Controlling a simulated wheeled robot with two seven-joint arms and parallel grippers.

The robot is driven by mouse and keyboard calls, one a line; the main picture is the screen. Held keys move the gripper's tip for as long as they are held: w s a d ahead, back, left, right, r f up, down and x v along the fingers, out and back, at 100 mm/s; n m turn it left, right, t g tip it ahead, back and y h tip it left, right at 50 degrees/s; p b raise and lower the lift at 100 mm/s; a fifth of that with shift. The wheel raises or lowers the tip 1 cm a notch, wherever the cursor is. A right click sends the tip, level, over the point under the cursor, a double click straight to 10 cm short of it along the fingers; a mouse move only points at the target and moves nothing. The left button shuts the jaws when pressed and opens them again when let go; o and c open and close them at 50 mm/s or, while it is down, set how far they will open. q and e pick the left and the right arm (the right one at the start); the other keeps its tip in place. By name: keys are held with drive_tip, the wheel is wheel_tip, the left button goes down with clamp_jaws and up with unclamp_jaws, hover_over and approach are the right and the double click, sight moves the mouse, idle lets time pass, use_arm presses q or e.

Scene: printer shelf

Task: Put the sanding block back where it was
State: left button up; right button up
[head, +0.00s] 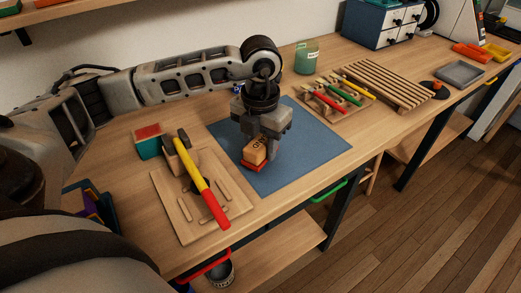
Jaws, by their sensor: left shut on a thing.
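The sanding block (255,152), a small wood-coloured block with dark markings and a red lower part, is in the jaws of my left gripper (259,145). The gripper points down over the blue mat (308,148) and is shut on the block. The block is at the mat's left-middle part; I cannot tell whether its underside touches the mat. The gripper hides the block's top and back. My right gripper is not in view.
Left of the mat, a wooden board (168,207) holds a hammer (203,185) with a yellow and red handle. A green box with a red top (148,142) stands behind it. A tool rack (333,98), a slatted wooden rack (388,82) and a green cup (307,58) stand beyond the mat.

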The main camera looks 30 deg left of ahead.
sight(261, 154)
use_arm(q)
drive_tip(key=shift+s+f, duration=0.1)
drive_tip(key=shift+f, duration=1.4)
drive_tip(key=o, duration=0.9)
drive_tip(key=shift+r, duration=0.1)
drive_tip(key=shift+o, duration=0.2)
wheel_tip(261, 154, up, 12)
drive_tip(key=shift+r+b, duration=0.2)
drive_tip(key=shift+b, duration=0.15)
drive_tip(key=shift+s, duration=0.1)
